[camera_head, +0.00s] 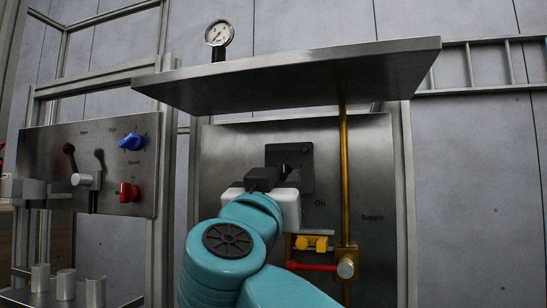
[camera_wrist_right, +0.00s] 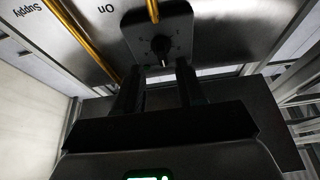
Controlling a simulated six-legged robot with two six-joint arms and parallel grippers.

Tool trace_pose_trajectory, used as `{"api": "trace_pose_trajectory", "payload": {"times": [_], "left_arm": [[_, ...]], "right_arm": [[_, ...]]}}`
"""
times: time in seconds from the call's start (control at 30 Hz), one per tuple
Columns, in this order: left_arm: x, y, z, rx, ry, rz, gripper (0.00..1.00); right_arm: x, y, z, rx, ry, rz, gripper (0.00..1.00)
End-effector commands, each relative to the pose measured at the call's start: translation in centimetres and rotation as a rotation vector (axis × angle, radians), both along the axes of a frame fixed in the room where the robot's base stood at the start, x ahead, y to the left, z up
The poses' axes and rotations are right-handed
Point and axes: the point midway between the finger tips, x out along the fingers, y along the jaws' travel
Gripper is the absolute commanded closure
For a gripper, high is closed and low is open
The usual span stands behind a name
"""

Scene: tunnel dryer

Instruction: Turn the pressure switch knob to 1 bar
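The pressure switch knob is a dark round knob on a black square plate (camera_head: 303,158) on the steel panel. In the right wrist view the knob (camera_wrist_right: 160,45) is seen nearly face on, with a small pale mark at its lower edge. My right gripper (camera_head: 275,176) is in front of the plate and hides part of the knob in the head view. In the wrist view my right gripper's (camera_wrist_right: 160,74) two dark fingers are apart with nothing between them, their tips just short of the knob. My left gripper is not in view.
A pressure gauge (camera_head: 219,33) stands above a steel shelf (camera_head: 310,75) overhanging the panel. Right of my arm are a brass pipe (camera_head: 344,180), a yellow handle (camera_head: 312,242) and a red lever (camera_head: 310,266). The left panel carries a blue knob (camera_head: 131,142) and a red knob (camera_head: 128,192).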

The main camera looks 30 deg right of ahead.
Motion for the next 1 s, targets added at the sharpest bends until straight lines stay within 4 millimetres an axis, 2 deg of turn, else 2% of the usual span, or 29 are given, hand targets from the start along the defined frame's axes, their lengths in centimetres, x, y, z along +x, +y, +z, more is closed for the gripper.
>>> {"api": "trace_pose_trajectory", "payload": {"times": [0.03, 0.2, 0.53, 0.57, 0.6, 0.67, 0.7, 1.0], "left_arm": [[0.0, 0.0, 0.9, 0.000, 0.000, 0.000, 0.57], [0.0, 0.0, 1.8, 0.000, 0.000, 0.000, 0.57], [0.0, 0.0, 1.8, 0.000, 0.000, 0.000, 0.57], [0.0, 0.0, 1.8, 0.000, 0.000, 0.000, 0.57], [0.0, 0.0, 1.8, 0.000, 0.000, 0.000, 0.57], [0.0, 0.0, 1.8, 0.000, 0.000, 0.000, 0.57], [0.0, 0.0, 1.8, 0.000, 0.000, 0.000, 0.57], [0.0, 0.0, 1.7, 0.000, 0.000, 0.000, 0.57]], "right_arm": [[0.5, -0.7, 0.7, 0.000, 0.003, -0.004, 0.61], [1.8, -2.0, 1.2, 0.000, 0.002, -0.001, 0.61], [2.1, -2.4, 1.1, 0.000, 0.002, 0.001, 0.61], [2.1, -2.4, 1.1, -0.001, 0.002, 0.000, 0.64], [2.1, -2.4, 1.1, -0.001, 0.002, 0.000, 0.77], [2.1, -2.4, 1.1, -0.001, 0.002, 0.000, 0.97], [2.1, -2.4, 1.1, -0.001, 0.003, 0.001, 1.00], [2.1, -2.4, 1.1, -0.018, 0.021, 0.001, 1.00]]}}
